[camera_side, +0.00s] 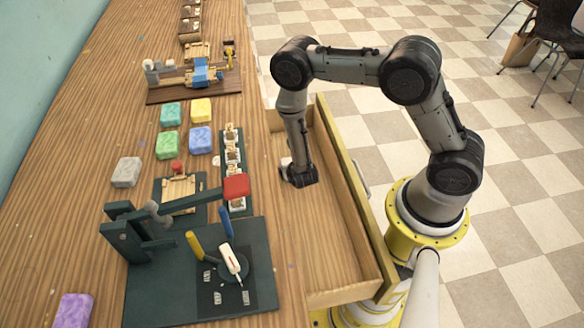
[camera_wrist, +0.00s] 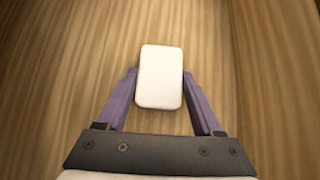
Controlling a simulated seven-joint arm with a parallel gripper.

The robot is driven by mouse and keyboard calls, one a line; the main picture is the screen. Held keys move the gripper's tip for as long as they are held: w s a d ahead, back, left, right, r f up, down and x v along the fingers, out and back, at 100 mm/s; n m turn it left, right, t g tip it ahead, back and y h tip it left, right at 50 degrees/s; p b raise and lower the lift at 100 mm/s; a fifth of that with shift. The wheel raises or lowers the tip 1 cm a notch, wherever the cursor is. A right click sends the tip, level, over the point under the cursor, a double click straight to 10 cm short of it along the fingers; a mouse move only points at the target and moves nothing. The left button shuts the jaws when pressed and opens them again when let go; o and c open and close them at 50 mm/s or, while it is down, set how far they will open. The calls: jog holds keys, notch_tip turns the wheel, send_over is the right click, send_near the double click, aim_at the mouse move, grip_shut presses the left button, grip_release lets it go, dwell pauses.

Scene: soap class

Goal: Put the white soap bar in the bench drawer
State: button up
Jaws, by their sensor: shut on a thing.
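The white soap bar (camera_wrist: 160,88) is between the two purple fingers of my gripper (camera_wrist: 160,76), which is shut on it. In the side view only a small pale part of the soap (camera_side: 286,161) shows beside my gripper (camera_side: 292,172). The bench drawer (camera_side: 350,186) is pulled out from the right side of the bench. My gripper is over the open drawer, toward its bench side. Wood fills the background around the soap in the wrist view. I cannot tell whether the soap touches the drawer floor.
Green, yellow, blue and grey soap bars (camera_side: 200,140) lie on the bench, with a purple bar (camera_side: 73,311) at the front left. A dark lever press (camera_side: 200,260) stands near the drawer. A narrow dark rack (camera_side: 237,205) lies along the bench edge. The drawer's front half is clear.

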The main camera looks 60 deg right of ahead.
jog(key=shift+f, duration=0.15)
jog(key=o, duration=1.4)
jog(key=shift+o, duration=0.2)
